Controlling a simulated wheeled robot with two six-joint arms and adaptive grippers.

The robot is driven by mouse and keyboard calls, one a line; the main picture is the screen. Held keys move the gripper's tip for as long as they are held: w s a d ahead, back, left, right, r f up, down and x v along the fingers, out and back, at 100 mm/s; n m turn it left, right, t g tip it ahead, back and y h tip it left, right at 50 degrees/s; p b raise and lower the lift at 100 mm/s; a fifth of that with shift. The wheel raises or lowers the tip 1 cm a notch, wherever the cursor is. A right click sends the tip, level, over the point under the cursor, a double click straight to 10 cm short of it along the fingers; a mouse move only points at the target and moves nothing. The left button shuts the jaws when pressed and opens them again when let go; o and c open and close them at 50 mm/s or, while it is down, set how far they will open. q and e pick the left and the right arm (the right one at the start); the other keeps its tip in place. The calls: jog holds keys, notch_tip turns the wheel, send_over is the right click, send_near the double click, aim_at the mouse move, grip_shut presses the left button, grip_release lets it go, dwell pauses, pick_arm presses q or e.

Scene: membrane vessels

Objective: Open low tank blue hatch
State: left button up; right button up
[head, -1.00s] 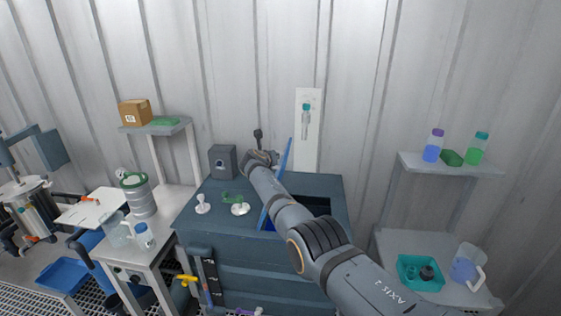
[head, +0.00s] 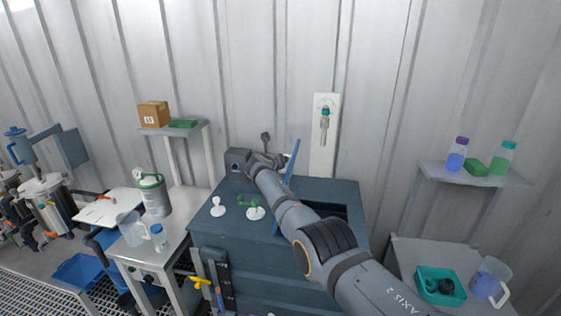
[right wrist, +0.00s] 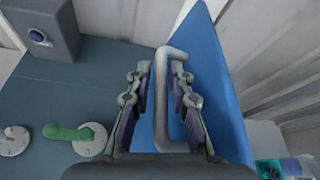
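The blue hatch (head: 293,162) stands steeply raised on the dark blue-grey low tank (head: 330,187), with a dark opening (head: 335,212) to its right. My right arm crosses in front and hides much of the hatch. In the right wrist view the blue hatch (right wrist: 215,85) carries a grey bar handle (right wrist: 161,105). My right gripper (right wrist: 165,85) has its fingers apart on either side of this handle, with some gap visible. The gripper also shows in the head view (head: 268,158), at the hatch's left side. My left gripper is not in view.
On the tank top are a grey box (head: 237,160), white round fittings (head: 218,207) and a green handle (head: 248,201). A side table with a teal tray (head: 440,286) and jug (head: 490,278) stands right. A shelf with bottles (head: 475,175) hangs above it.

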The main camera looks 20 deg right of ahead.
dwell(0.3)
jog(key=v, duration=1.2)
jog(key=shift+f, duration=0.15)
